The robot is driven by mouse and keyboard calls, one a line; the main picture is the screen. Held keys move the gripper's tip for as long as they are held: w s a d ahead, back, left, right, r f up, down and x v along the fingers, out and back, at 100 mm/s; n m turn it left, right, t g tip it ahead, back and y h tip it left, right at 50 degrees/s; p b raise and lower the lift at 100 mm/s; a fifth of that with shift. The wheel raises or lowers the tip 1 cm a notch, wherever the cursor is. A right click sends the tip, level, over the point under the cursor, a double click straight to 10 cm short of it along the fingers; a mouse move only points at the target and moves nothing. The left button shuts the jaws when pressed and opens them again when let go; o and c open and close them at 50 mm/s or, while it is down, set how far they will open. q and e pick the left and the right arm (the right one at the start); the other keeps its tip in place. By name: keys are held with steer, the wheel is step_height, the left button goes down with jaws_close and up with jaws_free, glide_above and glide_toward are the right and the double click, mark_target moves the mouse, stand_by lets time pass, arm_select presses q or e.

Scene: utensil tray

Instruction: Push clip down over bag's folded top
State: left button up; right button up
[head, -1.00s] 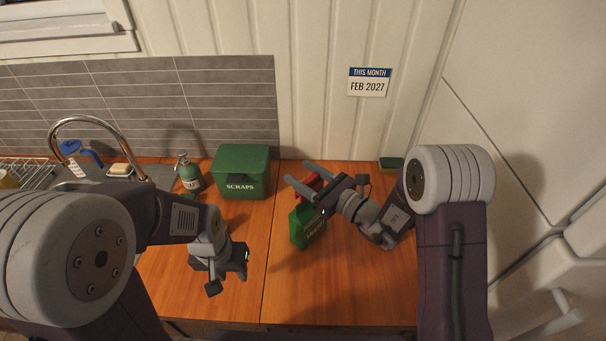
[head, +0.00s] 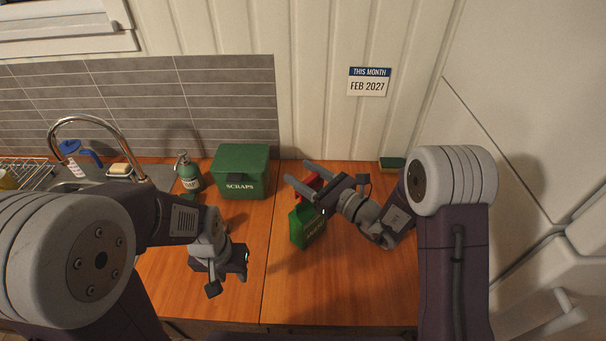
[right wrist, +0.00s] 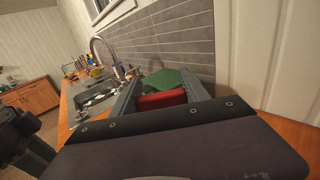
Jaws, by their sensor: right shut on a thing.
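The green bag (head: 307,226) stands on the wooden counter, with pale lettering on its front. The red clip (head: 309,186) is at the bag's top, between the fingers of my right gripper (head: 302,180), which is shut on it. In the right wrist view the red clip (right wrist: 162,99) lies between the two grey fingers. My arm hides part of the bag's top, so I cannot tell how far the clip sits over the fold. My left gripper (head: 236,272) hangs over the counter to the left of the bag; its fingers are not clear.
A sponge (head: 391,163) lies at the back right. The sink (head: 90,176) is at left. The front middle counter is clear.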

arm_select(q)
steer(key=shift+f+b, duration=0.4)
steer(key=shift+f, duration=0.05)
stand_by(0.6)
steer(key=shift+f, duration=0.1)
arm_select(e)
steer(key=shift+f, duration=0.15)
arm_select(q)
steer(key=shift+f+b, duration=0.35)
steer(key=shift+b, duration=0.1)
arm_select(e)
steer(key=shift+f, duration=0.3)
